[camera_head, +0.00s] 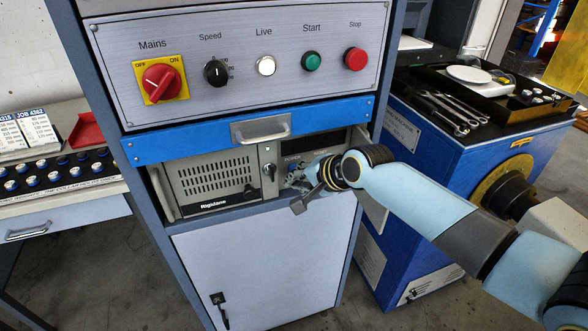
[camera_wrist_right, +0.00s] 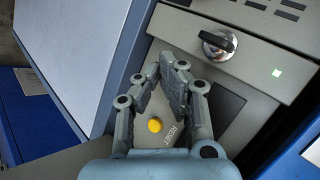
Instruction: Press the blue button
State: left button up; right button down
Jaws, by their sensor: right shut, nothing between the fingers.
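No blue button shows in either view. A yellow button (camera_wrist_right: 155,125) sits beside the word RESET on a grey panel in the right wrist view. My right gripper (camera_wrist_right: 176,70) is shut and empty in front of that panel, its fingers passing over the area around the yellow button. In the head view my right gripper (camera_head: 304,183) is at the right part of the grey Rigidane computer unit (camera_head: 217,178) and hides part of its front. I cannot tell whether the fingertips touch the panel. My left gripper is not in view.
The upper panel holds a red Mains switch (camera_head: 161,82), a black Speed knob (camera_head: 216,72), a white Live lamp (camera_head: 266,65), a green Start button (camera_head: 311,61) and a red Stop button (camera_head: 355,59). A blue drawer front (camera_head: 180,147) juts out above the unit. A key switch (camera_wrist_right: 218,43) is close by.

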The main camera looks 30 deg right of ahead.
jog(key=shift+w, duration=0.15)
dwell(0.4)
jog(key=shift+w+d, duration=0.1)
jog(key=shift+w, duration=0.15)
jog(key=shift+w+d, duration=0.1)
jog(key=shift+w, duration=0.3)
dwell(0.7)
jog(key=shift+s, duration=0.1)
jog(key=shift+s+a+p, duration=0.2)
jog(key=shift+s+p, duration=0.55)
jog(key=shift+p, duration=0.05)
